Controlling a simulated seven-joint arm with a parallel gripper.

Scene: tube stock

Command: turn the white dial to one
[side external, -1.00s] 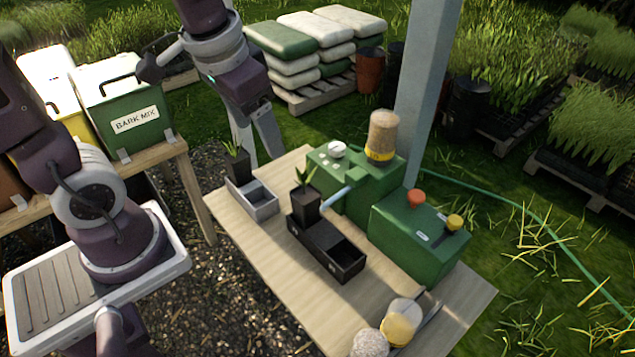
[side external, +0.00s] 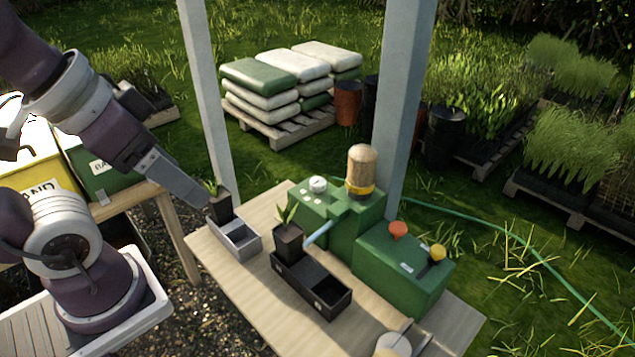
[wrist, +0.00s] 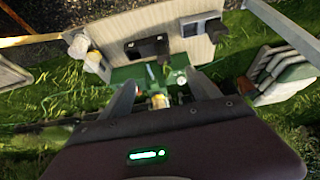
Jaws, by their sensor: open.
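The white dial (side external: 318,184) sits on top of the left part of the green machine (side external: 345,228), with small pale marks in front of it. Its setting is too small to read. My gripper (side external: 203,200) is at the left of the bench, apart from the dial; in the picture its tip overlaps the edge of a dark seedling pot. In the wrist view two spread fingers show with nothing held between them, and my gripper (wrist: 160,88) faces the green machine beyond.
A grey tray (side external: 250,248) with one seedling pot and a black tray (side external: 335,308) with another stand on the wooden bench (side external: 225,268). A wood-coloured cylinder (side external: 361,168), an orange knob (side external: 398,229) and a yellow knob (side external: 437,252) top the machine. A post (side external: 402,100) rises behind.

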